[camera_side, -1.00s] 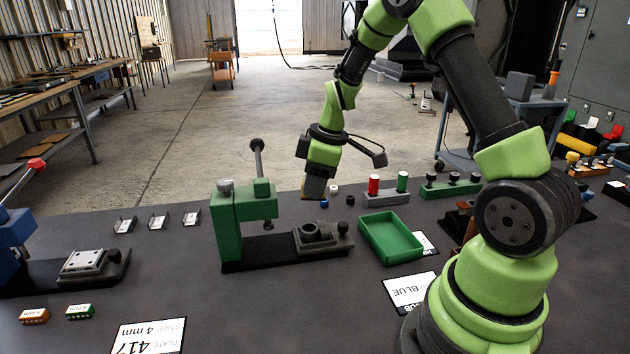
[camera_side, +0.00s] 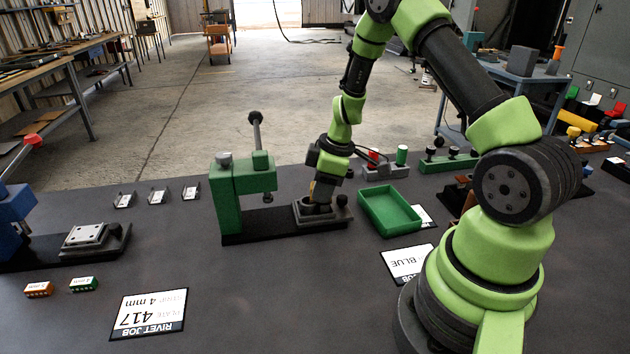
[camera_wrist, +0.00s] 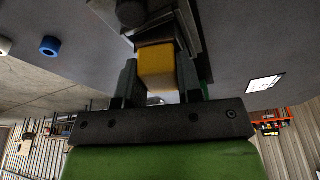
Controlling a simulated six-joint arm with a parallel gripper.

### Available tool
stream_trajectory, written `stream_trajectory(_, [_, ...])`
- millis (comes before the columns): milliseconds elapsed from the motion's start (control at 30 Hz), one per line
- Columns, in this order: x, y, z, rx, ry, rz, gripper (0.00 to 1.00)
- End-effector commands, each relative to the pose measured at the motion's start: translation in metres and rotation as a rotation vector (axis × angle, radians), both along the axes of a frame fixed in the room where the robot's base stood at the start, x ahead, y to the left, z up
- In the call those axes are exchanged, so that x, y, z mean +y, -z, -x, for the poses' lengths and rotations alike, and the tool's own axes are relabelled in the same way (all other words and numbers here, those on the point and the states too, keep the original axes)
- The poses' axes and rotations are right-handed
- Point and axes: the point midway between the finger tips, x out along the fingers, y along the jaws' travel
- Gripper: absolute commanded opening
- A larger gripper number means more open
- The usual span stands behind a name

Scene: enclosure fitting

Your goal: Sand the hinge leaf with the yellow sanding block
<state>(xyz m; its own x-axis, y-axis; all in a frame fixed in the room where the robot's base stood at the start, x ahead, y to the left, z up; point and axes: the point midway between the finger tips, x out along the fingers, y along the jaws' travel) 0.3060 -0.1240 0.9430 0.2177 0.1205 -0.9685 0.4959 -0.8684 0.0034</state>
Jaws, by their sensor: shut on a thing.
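My gripper (camera_side: 318,198) is shut on the yellow sanding block (camera_wrist: 157,68), which shows between the two dark fingers in the wrist view. In the side view the gripper points down at the dark grey fixture (camera_side: 338,214) on the base of the green press. The fixture also shows at the top of the wrist view, just beyond the block. I cannot tell whether the block touches it. I cannot clearly pick out the hinge leaf; the gripper and block hide part of the fixture.
The green press (camera_side: 232,200) stands left of my gripper. A green tray (camera_side: 391,226) lies to the right. A red and green cylinder rack (camera_side: 385,173) is behind it. Several small metal brackets (camera_side: 157,196) lie at left. A blue cylinder (camera_wrist: 50,46) shows in the wrist view.

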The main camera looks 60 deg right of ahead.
Motion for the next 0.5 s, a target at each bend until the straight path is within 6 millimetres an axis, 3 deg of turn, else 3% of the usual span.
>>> stream_trajectory(233, [-0.017,0.001,0.017,0.000,0.004,-0.001,0.08])
stream_trajectory(500, [0.004,0.001,-0.003,0.000,-0.005,0.000,0.08])
